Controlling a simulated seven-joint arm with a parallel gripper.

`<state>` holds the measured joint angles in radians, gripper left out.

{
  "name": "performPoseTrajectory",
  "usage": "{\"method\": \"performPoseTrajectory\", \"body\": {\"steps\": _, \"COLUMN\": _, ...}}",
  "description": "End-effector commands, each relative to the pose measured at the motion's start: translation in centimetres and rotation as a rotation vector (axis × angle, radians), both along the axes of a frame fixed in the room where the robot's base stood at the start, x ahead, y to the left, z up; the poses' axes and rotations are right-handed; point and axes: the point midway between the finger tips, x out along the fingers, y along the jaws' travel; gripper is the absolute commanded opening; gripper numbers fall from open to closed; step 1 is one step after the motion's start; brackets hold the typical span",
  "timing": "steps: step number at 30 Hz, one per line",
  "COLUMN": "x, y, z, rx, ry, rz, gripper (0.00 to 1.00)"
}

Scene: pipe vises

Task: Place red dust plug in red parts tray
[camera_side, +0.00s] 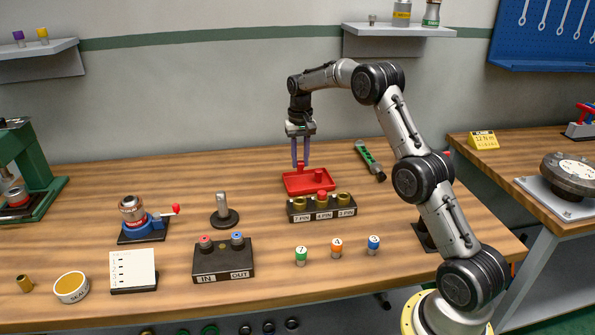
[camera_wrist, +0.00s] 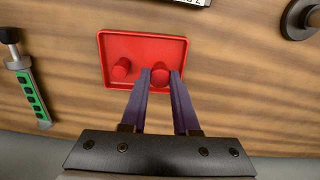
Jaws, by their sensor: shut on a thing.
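My gripper (camera_side: 300,167) is shut on a red dust plug (camera_wrist: 160,76). The plug sits between the fingertips, over the red parts tray (camera_side: 291,187). I cannot tell whether it touches the tray floor. The tray also shows in the wrist view (camera_wrist: 143,40), shallow and square with a low rim. A second red plug (camera_wrist: 121,69) is inside the tray, apart from the held one; it also shows in the side view (camera_side: 320,175).
A black connector block (camera_side: 322,212) with labelled sockets stands just in front of the tray, with red at its middle socket. A green-and-black tool (camera_side: 370,160) lies right of the tray. Numbered caps (camera_side: 336,248) and the IN/OUT block (camera_side: 223,262) stand nearer the front.

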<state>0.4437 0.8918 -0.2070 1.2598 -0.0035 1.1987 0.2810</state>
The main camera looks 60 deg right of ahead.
Motion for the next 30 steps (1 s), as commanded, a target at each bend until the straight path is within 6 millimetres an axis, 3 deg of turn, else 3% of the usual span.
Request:
{"method": "performPoseTrajectory", "body": {"steps": 10, "x": 1.6, "y": -0.8, "z": -2.2, "rx": 0.000, "ry": 0.000, "rz": 0.000, "gripper": 0.00}}
{"method": "performPoseTrajectory", "body": {"steps": 17, "x": 1.6, "y": -0.7, "z": -5.0, "rx": 0.001, "ry": 0.001, "rz": 0.000, "gripper": 0.00}}
{"method": "performPoseTrajectory", "body": {"steps": 28, "x": 1.6, "y": -0.7, "z": -5.4, "rx": 0.000, "ry": 0.000, "rz": 0.000, "gripper": 0.00}}
{"method": "performPoseTrajectory", "body": {"steps": 29, "x": 1.6, "y": -0.7, "z": -5.4, "rx": 0.000, "ry": 0.000, "rz": 0.000, "gripper": 0.30}}
{"method": "performPoseTrajectory", "body": {"steps": 30, "x": 1.6, "y": -0.7, "z": -5.4, "rx": -0.001, "ry": -0.001, "rz": 0.000, "gripper": 0.38}}
